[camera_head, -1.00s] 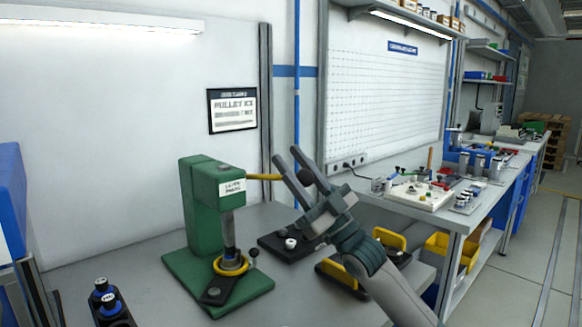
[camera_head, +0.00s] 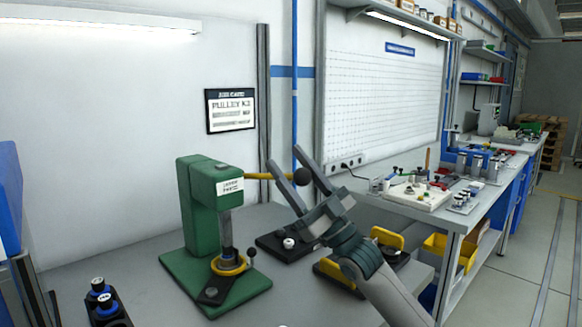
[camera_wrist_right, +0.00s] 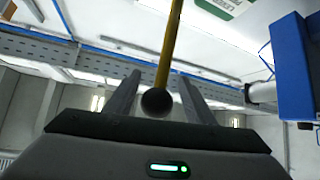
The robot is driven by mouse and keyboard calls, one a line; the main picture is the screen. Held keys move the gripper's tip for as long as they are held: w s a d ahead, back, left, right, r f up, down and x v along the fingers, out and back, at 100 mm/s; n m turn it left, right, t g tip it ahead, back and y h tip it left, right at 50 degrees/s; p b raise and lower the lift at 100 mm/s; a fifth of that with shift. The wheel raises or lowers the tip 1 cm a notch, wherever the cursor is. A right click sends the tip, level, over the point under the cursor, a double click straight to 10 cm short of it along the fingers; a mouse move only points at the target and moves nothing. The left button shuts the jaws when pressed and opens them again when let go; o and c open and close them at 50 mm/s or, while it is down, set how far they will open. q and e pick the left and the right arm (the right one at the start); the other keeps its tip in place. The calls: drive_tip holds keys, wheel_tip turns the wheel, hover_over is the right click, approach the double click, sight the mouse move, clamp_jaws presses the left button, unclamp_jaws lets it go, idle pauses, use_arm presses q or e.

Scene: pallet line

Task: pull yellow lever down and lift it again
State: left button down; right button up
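The green press (camera_head: 197,210) stands on the grey table with a white label on its head. Its yellow lever (camera_head: 264,176) sticks out to the right, about level, and ends in a black ball knob (camera_head: 302,176). My right gripper (camera_head: 285,157) is open, its two fingers pointing up and to the left, with the knob between them. In the right wrist view the knob (camera_wrist_right: 157,102) sits between the spread fingers, with a gap on each side, and the yellow rod (camera_wrist_right: 168,45) runs away from it. My left gripper is not in view.
A black block with a white knob (camera_head: 289,243) and a yellow-handled fixture (camera_head: 388,240) lie beside my right arm. A second workbench (camera_head: 480,210) with parts stands at the right.

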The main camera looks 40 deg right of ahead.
drive_tip(key=shift+v, duration=0.8)
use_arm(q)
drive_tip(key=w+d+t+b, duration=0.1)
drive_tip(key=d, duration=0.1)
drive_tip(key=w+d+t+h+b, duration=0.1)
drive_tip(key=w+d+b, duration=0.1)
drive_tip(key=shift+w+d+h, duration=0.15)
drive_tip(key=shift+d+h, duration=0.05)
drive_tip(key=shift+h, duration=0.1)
use_arm(e)
drive_tip(key=v, duration=1.5)
drive_tip(key=shift+s+f, duration=0.2)
drive_tip(key=shift+f, duration=0.1)
drive_tip(key=shift+d, duration=0.15)
